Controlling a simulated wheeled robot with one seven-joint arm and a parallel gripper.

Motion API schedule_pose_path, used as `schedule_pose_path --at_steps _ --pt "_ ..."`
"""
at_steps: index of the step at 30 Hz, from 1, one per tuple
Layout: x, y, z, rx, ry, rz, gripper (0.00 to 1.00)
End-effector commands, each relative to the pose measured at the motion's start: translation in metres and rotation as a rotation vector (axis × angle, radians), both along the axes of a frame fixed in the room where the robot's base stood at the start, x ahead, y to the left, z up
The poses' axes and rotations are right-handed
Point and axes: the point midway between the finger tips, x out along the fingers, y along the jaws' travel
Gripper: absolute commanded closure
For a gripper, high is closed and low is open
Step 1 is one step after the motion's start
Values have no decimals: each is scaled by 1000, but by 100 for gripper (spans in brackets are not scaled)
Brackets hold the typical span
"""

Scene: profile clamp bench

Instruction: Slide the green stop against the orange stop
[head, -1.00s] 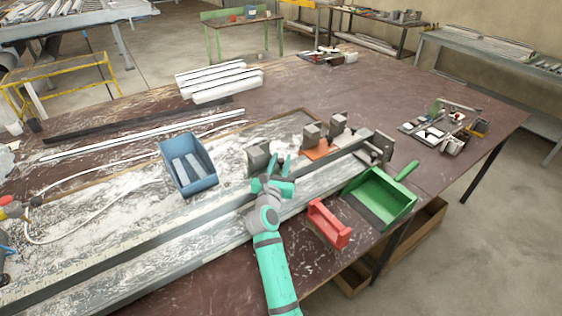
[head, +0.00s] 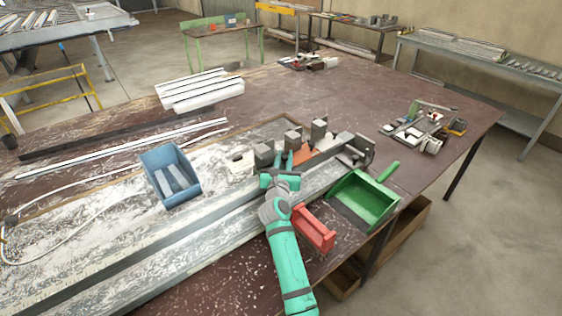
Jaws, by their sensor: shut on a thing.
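The orange stop shows as an orange base (head: 302,155) with grey blocks above it, on the long metal rail (head: 170,236). My gripper (head: 283,161) is at the rail just left of and in front of the orange base, shut on the green stop. A grey block (head: 264,155) stands beside my fingertips on the left and seems to be the green stop's upper part. My teal fingers and wrist hide its base, so its green colour cannot be told from them. I cannot tell whether the two stops touch.
A white piece (head: 240,164) sits left of the grey block. A blue bin (head: 170,174) stands behind the rail. A red box (head: 314,229) and a green dustpan-like tray (head: 364,198) lie close to the right of my arm. The rail's end block (head: 356,150) is at the right.

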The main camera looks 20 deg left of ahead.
Motion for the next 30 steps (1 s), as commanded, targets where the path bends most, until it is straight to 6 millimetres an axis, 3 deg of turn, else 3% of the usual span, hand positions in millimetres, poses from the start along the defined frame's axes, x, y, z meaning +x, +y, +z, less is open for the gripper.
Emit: schedule_pose_path --at_steps 8,9,20,25,30 --pt "1 -1 0 0 0 -2 100" --pt "1 -1 0 0 0 -2 74" --pt "-2 -2 0 0 0 -2 74" --pt "-21 -7 -1 1 0 -3 74" --pt "-53 -14 -1 4 1 -4 74"
